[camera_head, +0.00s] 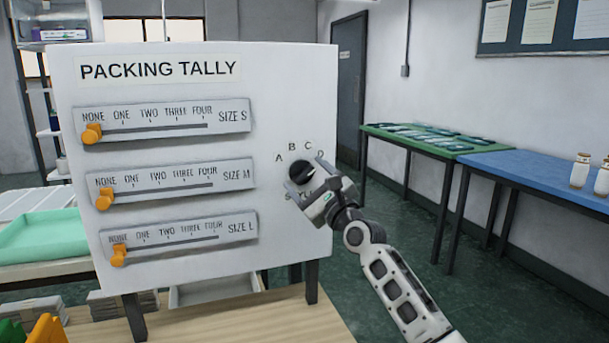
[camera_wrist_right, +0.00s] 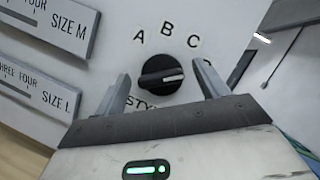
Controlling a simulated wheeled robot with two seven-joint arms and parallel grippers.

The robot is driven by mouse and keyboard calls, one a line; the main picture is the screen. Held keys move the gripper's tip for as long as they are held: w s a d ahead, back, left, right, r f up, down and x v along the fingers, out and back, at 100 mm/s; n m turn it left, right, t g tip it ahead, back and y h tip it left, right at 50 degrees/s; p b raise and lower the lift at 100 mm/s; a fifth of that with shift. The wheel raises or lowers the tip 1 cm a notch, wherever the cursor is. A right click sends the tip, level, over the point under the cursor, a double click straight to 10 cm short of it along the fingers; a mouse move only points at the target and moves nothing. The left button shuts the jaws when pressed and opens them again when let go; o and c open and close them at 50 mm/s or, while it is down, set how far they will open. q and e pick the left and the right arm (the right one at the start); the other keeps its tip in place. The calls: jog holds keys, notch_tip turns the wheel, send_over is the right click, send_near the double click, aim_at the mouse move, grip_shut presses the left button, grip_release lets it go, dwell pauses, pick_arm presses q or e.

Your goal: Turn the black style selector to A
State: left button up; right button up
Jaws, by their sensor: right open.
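The black style selector (camera_head: 301,172) is a round knob on the right side of the white panel (camera_head: 290,100). The letters A, B, C and D arc above it. In the right wrist view the selector (camera_wrist_right: 162,74) has a pale pointer line that points right, past C, towards where D sits. My right gripper (camera_head: 306,175) is open in front of the knob. Its fingers stand on either side of the knob in the wrist view (camera_wrist_right: 163,80), with gaps visible; I cannot tell the depth left. My left gripper is not in view.
Three slider scales with orange knobs (camera_head: 92,133) fill the panel's left part under "PACKING TALLY". The panel stands on a wooden table (camera_head: 240,325). A green-topped table and a blue table (camera_head: 540,170) with bottles stand at the right.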

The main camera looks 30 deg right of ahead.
jog(key=shift+w+r, duration=0.25)
jog(key=shift+w, duration=0.5)
jog(key=c, duration=0.9)
jog(key=shift+c, duration=0.2)
